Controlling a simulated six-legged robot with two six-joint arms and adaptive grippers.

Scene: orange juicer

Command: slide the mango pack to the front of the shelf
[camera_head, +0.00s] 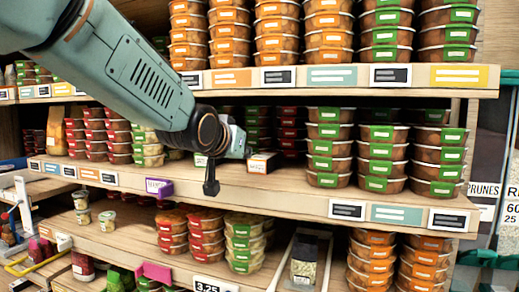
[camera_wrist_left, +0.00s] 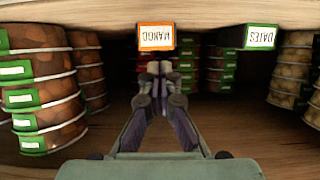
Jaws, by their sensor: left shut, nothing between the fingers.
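A small white box with an orange band (camera_head: 262,162) sits on the middle shelf, set back from its front edge; I take it to be the mango pack. In the left wrist view a white-and-orange label reading MANGO (camera_wrist_left: 156,37) shows upside down. My left gripper (camera_head: 240,142) reaches over the middle shelf, just left of the box in the head view. Its fingers (camera_wrist_left: 159,70) are shut and empty, close to the label in the picture; whether they touch the pack I cannot tell. My right gripper is not in view.
Green-labelled tub stacks (camera_head: 328,148) stand right of the box on the shelf. Red-labelled stacks (camera_head: 292,130) stand behind. A green-bordered DATES label (camera_wrist_left: 260,37) is beside the mango label in the wrist view. The shelf front (camera_head: 255,190) is clear; the upper shelf edge (camera_head: 345,77) overhangs.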

